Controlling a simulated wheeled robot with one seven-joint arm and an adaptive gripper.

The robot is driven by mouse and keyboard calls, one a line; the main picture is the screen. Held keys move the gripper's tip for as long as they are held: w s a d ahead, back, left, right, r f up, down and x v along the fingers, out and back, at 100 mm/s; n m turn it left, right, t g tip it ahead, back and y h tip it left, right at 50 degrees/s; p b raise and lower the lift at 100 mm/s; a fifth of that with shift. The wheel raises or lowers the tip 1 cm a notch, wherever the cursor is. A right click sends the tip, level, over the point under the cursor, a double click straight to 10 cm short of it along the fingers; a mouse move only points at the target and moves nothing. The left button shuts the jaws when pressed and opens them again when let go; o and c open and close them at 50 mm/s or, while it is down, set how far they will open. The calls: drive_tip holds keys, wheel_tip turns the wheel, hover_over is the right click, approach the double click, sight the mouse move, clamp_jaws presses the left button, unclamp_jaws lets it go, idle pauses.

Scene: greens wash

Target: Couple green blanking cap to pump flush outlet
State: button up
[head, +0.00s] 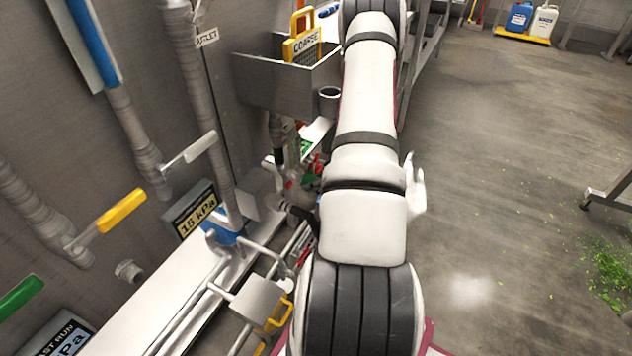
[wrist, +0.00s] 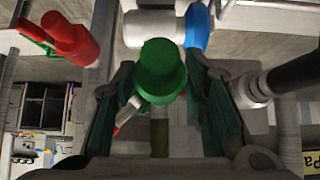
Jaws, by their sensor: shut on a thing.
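In the wrist view, my gripper (wrist: 160,88) has its two dark green-padded fingers on either side of a green cap (wrist: 162,68) and is shut on it. The cap's round end shows, with its lower part between the fingers. A pale pipe fitting with a blue collar (wrist: 197,28) lies just beyond the cap at the top. A grey pipe fitting with a black hose (wrist: 250,90) is at the right. I cannot tell which fitting is the pump flush outlet, or whether the cap touches one. In the head view my arm hides the gripper and cap.
A red fitting with a red handle (wrist: 72,40) is at the upper left of the wrist view. In the head view, a steel bin with a yellow COARSE frame (head: 303,45), wall pipes and a yellow lever (head: 121,210) stand left of my arm. Open floor lies right.

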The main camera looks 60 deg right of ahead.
sight(307, 175)
drive_tip(key=shift+w+a, duration=0.1)
drive_tip(key=shift+w, duration=1.55)
drive_tip(key=shift+w+r+p, duration=0.1)
drive_tip(key=shift+w+p, duration=0.2)
drive_tip(key=shift+w+a+r, duration=0.1)
drive_tip(key=shift+w, duration=0.3)
drive_tip(key=shift+r, duration=0.1)
drive_tip(key=shift+s, duration=0.15)
idle(0.4)
drive_tip(key=shift+s, duration=0.2)
drive_tip(key=shift+s+d+f+p, duration=0.1)
drive_tip(key=shift+s+p, duration=0.15)
drive_tip(key=shift+s, duration=0.35)
drive_tip(key=shift+s+d+f+p, duration=0.1)
drive_tip(key=shift+s+p, duration=0.1)
drive_tip(key=shift+s, duration=0.4)
